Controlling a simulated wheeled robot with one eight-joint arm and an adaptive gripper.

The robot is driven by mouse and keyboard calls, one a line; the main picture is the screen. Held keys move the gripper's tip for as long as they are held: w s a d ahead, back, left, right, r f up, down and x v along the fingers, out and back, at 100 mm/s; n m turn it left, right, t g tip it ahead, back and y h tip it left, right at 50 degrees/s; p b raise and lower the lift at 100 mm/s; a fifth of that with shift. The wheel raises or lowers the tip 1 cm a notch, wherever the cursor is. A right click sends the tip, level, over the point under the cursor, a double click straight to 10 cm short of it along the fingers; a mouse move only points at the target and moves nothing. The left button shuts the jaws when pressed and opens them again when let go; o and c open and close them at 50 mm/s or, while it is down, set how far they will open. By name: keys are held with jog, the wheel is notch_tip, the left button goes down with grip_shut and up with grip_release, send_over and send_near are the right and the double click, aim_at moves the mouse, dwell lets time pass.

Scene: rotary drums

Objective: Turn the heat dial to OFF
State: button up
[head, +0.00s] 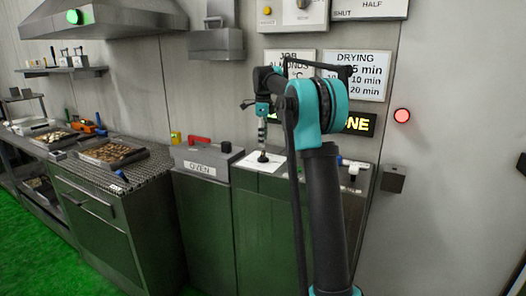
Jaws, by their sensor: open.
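A dark round knob (263,157), seemingly the heat dial, sits on a white plate (246,163) on the counter, right of the oven box. Its markings are too small to read. My arm reaches over the counter, and my gripper (262,146) points down just above the knob. The gripper is open, but its fingers are small and dark here and blend with the knob. I cannot tell whether they touch it or stand around it.
The OVEN box (201,163) with a red handle (198,140) stands left of the plate. A white-topped knob (354,171) is on the counter to the right. A red lamp (401,115) glows on the wall. Trays (112,152) of pieces lie far left. Green floor is clear.

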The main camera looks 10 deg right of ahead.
aim_at(263, 152)
jog(key=shift+f, duration=2.6)
jog(key=shift+c, duration=0.4)
jog(key=c, duration=1.1)
jog(key=shift+o, duration=0.2)
